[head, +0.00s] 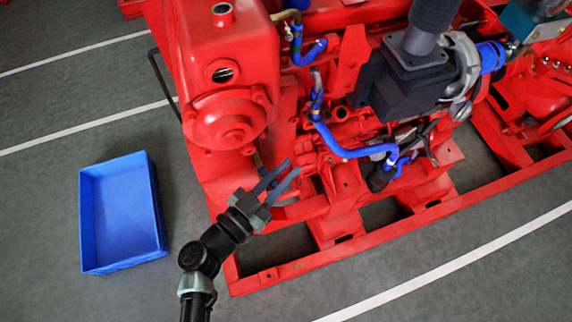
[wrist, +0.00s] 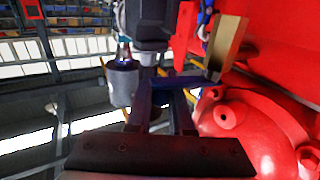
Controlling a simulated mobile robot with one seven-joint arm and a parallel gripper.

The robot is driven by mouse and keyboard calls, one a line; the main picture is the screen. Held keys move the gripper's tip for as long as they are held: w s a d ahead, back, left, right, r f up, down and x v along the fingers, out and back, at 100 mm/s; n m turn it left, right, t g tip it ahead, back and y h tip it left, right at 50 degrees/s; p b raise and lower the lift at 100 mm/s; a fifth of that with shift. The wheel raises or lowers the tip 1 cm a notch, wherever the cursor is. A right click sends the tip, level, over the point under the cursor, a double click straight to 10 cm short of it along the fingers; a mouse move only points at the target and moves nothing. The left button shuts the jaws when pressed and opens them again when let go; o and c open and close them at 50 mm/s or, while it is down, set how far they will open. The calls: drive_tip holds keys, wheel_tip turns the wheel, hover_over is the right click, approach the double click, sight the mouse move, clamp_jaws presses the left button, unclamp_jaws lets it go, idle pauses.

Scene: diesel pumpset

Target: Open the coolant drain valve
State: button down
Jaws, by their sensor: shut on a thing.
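My gripper (head: 284,174) reaches the lower front of the red engine, beside the round red cover, in the head view. Its two dark fingers look a little apart there, and the valve cannot be made out. In the wrist view my gripper (wrist: 163,100) is shut on a blue lever, which I take to be the coolant drain valve's handle (wrist: 188,79). A tan, brass-like piece (wrist: 228,46) stands at the lever's right end, near the red engine wall. The fingers partly hide the lever, and its exact angle is hard to tell.
The round red cover (wrist: 250,135) is close on the right of my fingers. A grey cylinder (wrist: 122,82) shows left of them. Blue hoses (head: 342,148) and the red base frame (head: 300,268) lie to the right. An empty blue bin (head: 122,212) is on the floor at left.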

drive_tip(key=shift+s+a+f+m+g+h+b, duration=0.1)
drive_tip(key=shift+s+f+m+g+h+b, duration=0.1)
drive_tip(key=shift+m+g+h+b, duration=0.35)
drive_tip(key=shift+s+a+f+m+g+h+b, duration=0.1)
drive_tip(key=shift+s+f+m+g+h+b, duration=0.05)
drive_tip(key=shift+m+g+h+b, duration=0.4)
drive_tip(key=shift+s+a+r+m+g+h+b, duration=0.2)
drive_tip(key=shift+m+g+h+b, duration=0.2)
drive_tip(key=shift+g+b, duration=0.3)
drive_tip(key=c, duration=0.8)
unclamp_jaws()
drive_tip(key=shift+r, duration=0.1)
drive_tip(key=b+v, duration=0.4)
drive_tip(key=v, duration=0.9)
drive_tip(key=shift+b, duration=0.4)
